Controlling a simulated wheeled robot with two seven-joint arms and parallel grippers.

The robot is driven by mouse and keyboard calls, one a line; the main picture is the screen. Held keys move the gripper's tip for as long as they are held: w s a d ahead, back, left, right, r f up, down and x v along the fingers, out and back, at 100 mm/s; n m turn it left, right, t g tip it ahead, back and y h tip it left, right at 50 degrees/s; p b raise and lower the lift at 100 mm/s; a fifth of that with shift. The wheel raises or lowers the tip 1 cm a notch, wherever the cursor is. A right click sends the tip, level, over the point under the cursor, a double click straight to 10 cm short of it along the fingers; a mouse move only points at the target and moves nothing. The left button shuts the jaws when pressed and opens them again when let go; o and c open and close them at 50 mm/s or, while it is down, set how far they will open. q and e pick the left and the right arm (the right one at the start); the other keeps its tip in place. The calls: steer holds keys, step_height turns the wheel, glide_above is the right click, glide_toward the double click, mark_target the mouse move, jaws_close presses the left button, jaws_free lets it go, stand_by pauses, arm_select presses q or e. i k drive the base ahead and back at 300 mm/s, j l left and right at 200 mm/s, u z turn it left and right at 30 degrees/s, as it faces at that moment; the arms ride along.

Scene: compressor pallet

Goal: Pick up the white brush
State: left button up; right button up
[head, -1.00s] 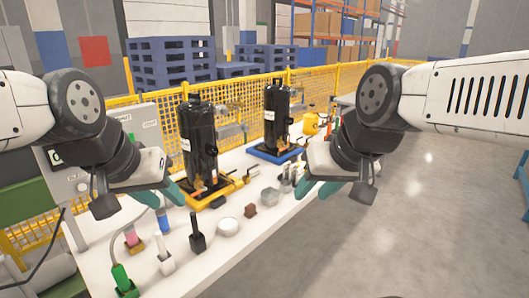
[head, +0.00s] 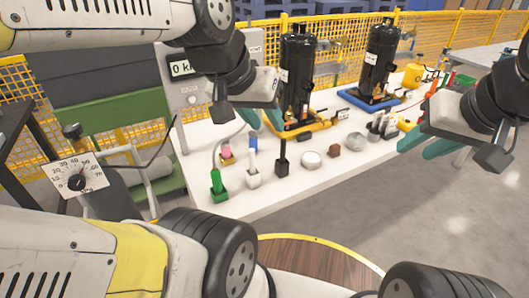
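Neither gripper touches the white brush.
Two black compressors (head: 297,75) (head: 378,62) stand on yellow and blue trays at the back. A scale display (head: 181,69) stands left. A gauge (head: 78,182) is at left.

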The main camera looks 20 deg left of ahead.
mark_target(252, 153)
steer(key=i+l, duration=0.35)
steer(key=l, duration=0.15)
steer(key=i+l, duration=0.35)
steer(key=l, duration=0.15)
steer(key=i+l, duration=0.3)
steer(key=l, duration=0.25)
steer(key=u, duration=2.15)
steer(key=i+j+u, duration=0.1)
steer(key=u, duration=0.4)
